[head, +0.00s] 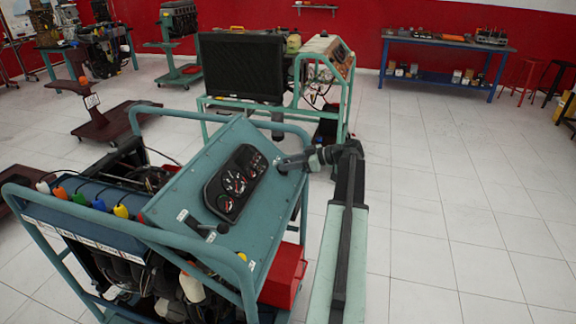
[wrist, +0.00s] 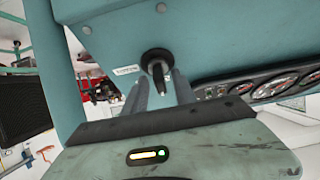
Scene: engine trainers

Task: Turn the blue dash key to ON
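The teal dash panel (head: 215,165) of an engine trainer stands left of centre in the head view. In the wrist view, a black round switch with a dark grey key stem (wrist: 158,68) projects from the teal panel, beside a small white label. I see no blue on this key. My gripper (wrist: 161,82) has its two grey fingers on either side of the stem, with a gap showing, so it is open. In the head view my gripper (head: 285,166) is at the panel's upper right corner, right of the gauges, and hides the key there.
A black gauge cluster (head: 236,183) sits mid-panel. A black lever (head: 203,228) and a yellow knob (head: 242,256) are at its near end. Teal tube rails (head: 200,262) frame the trainer, with a red box (head: 284,275) low beside it. Tiled floor at right is clear.

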